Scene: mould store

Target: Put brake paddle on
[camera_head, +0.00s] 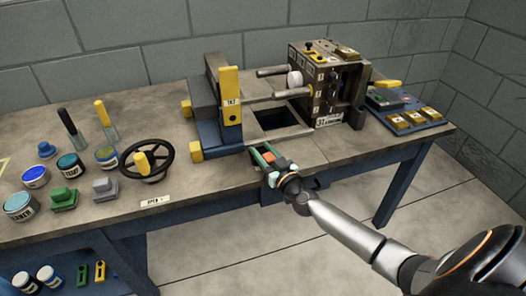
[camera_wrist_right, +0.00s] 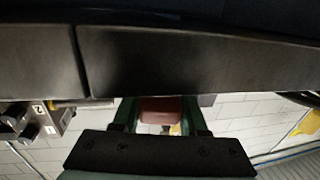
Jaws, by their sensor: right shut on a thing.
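My right gripper (camera_head: 262,158) is at the front edge of the bench, just in front of the square opening. Its green fingers are shut on a small reddish-brown piece (camera_head: 269,157), which looks like the brake paddle. In the right wrist view the reddish piece (camera_wrist_right: 160,104) sits between the two green fingers (camera_wrist_right: 160,118), under a dark bar-like edge. Most of the piece is hidden, and I cannot tell how it is mounted. My left gripper is not in view.
The bench (camera_head: 180,195) holds a clamp-like machine with a yellow block (camera_head: 230,95) and a mould block (camera_head: 322,90) on rods. A blue tray (camera_head: 412,117) is at right.

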